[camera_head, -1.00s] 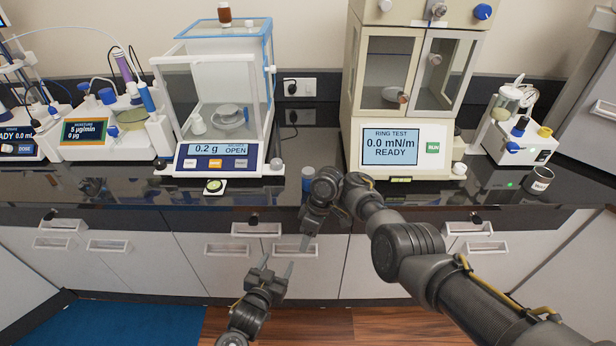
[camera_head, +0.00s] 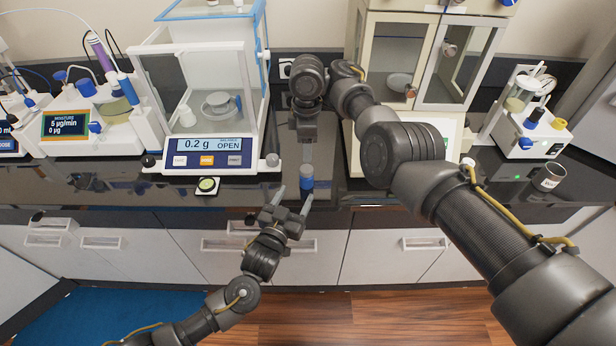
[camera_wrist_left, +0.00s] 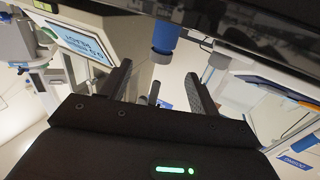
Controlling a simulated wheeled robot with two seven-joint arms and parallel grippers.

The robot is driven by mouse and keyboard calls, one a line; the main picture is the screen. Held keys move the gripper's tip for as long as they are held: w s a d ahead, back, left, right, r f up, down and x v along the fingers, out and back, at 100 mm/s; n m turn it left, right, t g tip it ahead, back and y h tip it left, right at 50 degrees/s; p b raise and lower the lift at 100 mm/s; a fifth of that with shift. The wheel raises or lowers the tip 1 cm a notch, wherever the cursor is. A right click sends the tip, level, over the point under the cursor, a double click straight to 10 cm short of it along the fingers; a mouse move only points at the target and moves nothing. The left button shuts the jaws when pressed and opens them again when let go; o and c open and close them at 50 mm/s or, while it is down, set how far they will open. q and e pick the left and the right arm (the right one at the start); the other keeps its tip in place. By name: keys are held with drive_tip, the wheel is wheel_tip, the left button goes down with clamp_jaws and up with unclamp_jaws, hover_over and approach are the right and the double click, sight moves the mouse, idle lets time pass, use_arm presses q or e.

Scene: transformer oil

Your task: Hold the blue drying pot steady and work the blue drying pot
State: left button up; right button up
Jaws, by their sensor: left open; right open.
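The blue drying pot (camera_head: 306,184) is a small blue cylinder with a grey top, upright near the front edge of the black counter. It also shows in the left wrist view (camera_wrist_left: 164,38), ahead of the fingers. My left gripper (camera_head: 293,198) is open, just in front of and below the pot, its fingertips close to it. Whether they touch it is unclear. My right gripper (camera_head: 307,152) points down from above and behind the pot.
The balance (camera_head: 210,145), showing 0.2 g, stands left of the pot. The ring test instrument (camera_head: 460,75) stands behind on the right, partly covered by my right arm. A beaker (camera_head: 549,176) stands far right. The black counter (camera_head: 330,196) is bare beside the pot.

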sight(305, 177)
use_arm(q)
drive_tip(key=x, duration=0.9)
drive_tip(key=shift+a+f, duration=0.1)
drive_tip(key=shift+a, duration=0.05)
use_arm(e)
drive_tip(key=shift+w+f, duration=0.2)
drive_tip(key=shift+w, duration=0.05)
use_arm(q)
drive_tip(key=shift+w, duration=0.35)
use_arm(e)
drive_tip(key=shift+s+a+r, duration=0.1)
drive_tip(key=shift+s, duration=0.05)
use_arm(q)
drive_tip(key=shift+w, duration=0.25)
